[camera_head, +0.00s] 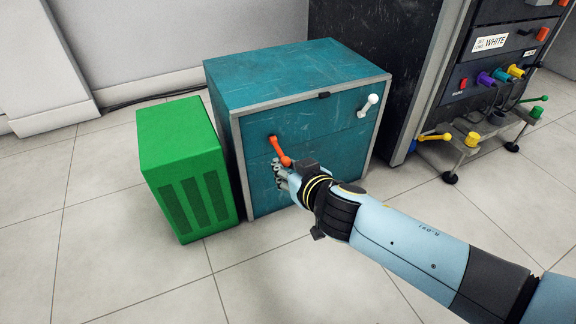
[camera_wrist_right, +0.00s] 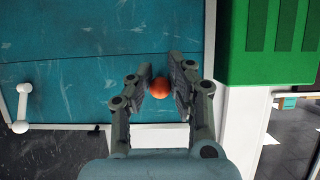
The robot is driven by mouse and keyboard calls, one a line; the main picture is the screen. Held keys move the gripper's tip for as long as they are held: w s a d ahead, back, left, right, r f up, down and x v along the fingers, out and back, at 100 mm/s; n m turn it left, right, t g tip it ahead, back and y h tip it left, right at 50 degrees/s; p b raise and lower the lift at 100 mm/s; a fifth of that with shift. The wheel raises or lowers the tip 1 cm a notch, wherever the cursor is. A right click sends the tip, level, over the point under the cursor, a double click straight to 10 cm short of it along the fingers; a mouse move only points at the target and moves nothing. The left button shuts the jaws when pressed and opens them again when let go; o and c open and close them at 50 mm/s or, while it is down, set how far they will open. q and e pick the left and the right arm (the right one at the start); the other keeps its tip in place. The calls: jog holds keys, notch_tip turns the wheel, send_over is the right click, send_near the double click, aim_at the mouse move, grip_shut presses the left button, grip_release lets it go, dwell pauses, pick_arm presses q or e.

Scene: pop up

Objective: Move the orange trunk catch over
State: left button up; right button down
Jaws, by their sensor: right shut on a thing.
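The orange trunk catch (camera_head: 279,150) is on the front face of the teal trunk (camera_head: 320,135), near its left edge. It slants from a pivot at upper left down to its knob end at lower right. My right gripper (camera_head: 282,168) is at that lower end. In the right wrist view, the catch's round orange end (camera_wrist_right: 159,86) sits between the fingers of my right gripper (camera_wrist_right: 160,85), which is shut on it. The white catch (camera_head: 368,105) is at the right of the front face and also shows in the right wrist view (camera_wrist_right: 22,108). My left gripper is not in view.
A green box (camera_head: 180,165) stands close to the trunk's left side. A dark cabinet with coloured plugs (camera_head: 495,78) and a small stand with yellow and green handles (camera_head: 472,140) are at the right. The tiled floor in front is clear.

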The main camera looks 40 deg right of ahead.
jog(key=shift+f, duration=0.15)
jog(key=shift+f, duration=0.35)
jog(key=c, duration=1.2)
grip_release()
jog(key=shift+r, duration=0.1)
jog(key=v, duration=1.2)
jog(key=shift+d, duration=0.1)
